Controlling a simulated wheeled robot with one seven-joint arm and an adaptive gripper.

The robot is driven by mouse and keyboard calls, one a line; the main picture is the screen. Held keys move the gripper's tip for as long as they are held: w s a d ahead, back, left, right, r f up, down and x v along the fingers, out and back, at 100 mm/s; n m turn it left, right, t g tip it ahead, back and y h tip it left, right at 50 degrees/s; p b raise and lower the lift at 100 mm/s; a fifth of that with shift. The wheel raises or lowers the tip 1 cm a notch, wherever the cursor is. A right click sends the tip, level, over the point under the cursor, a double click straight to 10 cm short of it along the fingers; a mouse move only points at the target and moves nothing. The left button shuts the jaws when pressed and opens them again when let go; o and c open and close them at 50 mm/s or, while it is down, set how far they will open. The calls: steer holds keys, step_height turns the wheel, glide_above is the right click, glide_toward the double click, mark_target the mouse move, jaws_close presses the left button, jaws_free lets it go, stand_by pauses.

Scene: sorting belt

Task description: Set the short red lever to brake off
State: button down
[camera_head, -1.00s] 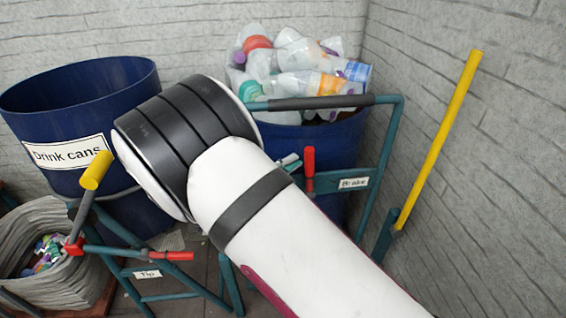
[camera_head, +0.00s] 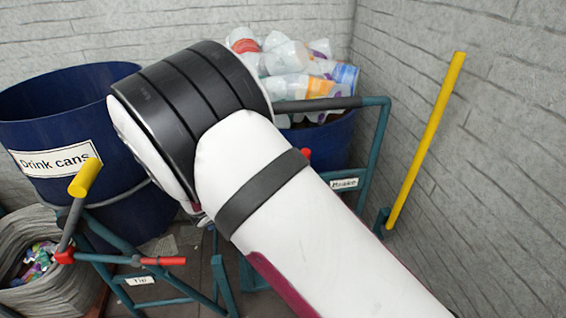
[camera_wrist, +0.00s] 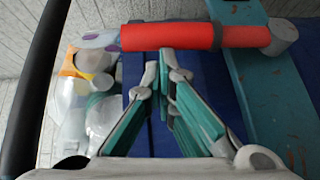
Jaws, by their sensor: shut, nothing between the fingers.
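The short red lever (camera_head: 305,154) shows only its tip above my arm in the head view, by the Brake label (camera_head: 344,184). In the wrist view the red lever (camera_wrist: 172,37) lies across the top of the picture, joined at the right to a grey pivot on a teal frame (camera_wrist: 268,75). My gripper (camera_wrist: 160,64) is shut and empty, its tips just below the lever's middle in that view. I cannot tell whether they touch it. In the head view my arm hides the gripper and most of the lever.
Another red lever (camera_head: 164,261) is by the Tip label on the left trolley. A blue drum with plastic bottles (camera_head: 290,55) stands behind the brake frame, with a dark handle bar (camera_head: 318,104) across it. A yellow pole (camera_head: 428,140) stands by the right wall.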

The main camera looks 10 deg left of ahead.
steer(key=w+d+f+m+g+y+b, duration=0.1)
steer(key=d+m+g+y+b, duration=0.1)
steer(key=d+y+b, duration=0.2)
steer(key=w+d+f+m+g+y+b, duration=0.1)
steer(key=w+d+m+g+y+b, duration=0.1)
steer(key=d+y+b, duration=0.3)
steer(key=shift+w+d+f+m+g, duration=0.25)
steer(key=shift+d+f+m+g, duration=0.25)
steer(key=shift+d, duration=1.15)
steer(key=shift+r, duration=0.15)
steer(key=w+a+r+p+v, duration=0.1)
steer(key=p+v, duration=0.3)
steer(key=v, duration=0.8)
steer(key=shift+w+a+r, duration=0.3)
steer(key=shift+a+r, duration=0.1)
steer(key=shift+a, duration=0.1)
